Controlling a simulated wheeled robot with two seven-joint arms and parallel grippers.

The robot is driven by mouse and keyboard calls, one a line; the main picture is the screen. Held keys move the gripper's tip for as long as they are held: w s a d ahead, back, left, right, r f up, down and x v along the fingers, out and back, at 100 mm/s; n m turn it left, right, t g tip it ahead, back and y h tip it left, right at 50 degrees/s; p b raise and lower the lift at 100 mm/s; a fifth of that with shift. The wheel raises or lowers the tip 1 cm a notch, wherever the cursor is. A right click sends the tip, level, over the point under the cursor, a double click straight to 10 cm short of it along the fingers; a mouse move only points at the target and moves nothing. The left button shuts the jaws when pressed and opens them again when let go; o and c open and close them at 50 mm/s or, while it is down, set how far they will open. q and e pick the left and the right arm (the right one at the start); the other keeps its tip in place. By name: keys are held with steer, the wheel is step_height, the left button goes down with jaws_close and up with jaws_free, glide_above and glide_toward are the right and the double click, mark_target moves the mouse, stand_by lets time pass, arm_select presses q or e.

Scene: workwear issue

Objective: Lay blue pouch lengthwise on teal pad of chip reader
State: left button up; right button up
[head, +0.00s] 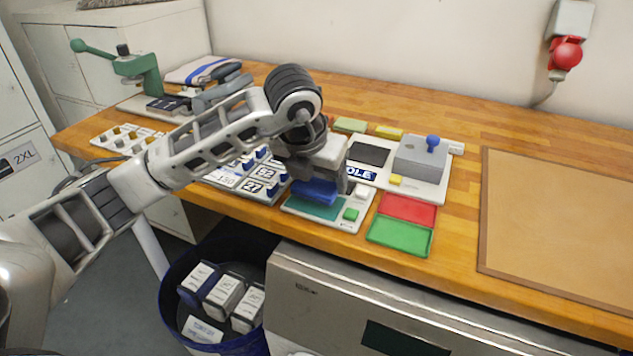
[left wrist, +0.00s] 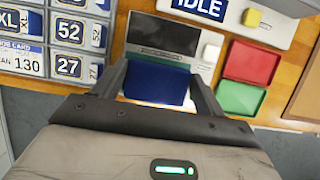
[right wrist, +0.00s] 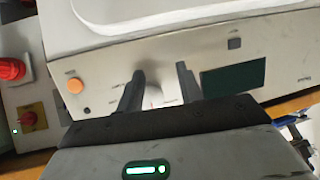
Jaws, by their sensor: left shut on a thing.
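My left gripper (left wrist: 158,74) is shut on the blue pouch (left wrist: 155,85), which spans the gap between its fingers. In the head view the pouch (head: 316,192) is at the back of the teal pad (head: 315,210) of the chip reader (head: 340,223). It appears to be just over the pad; I cannot tell whether it touches. The front of the pad shows below it, and the gripper hides the rest. My right gripper (right wrist: 160,70) is open and empty, facing the grey appliance (right wrist: 200,85).
A green button (head: 351,214) and a white button (head: 361,191) are right of the pad. Red (head: 408,207) and green (head: 398,236) trays lie further right. A numbered card rack (head: 250,185) is on the left. A bin (head: 175,310) with packs stands below the bench edge.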

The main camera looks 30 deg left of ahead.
arm_select(q)
steer(key=shift+s+f, duration=0.1)
steer(key=shift+f, duration=0.85)
steer(key=shift+f, duration=0.2)
steer(key=o, duration=1)
steer(key=shift+c, duration=0.2)
steer(key=shift+r, duration=0.15)
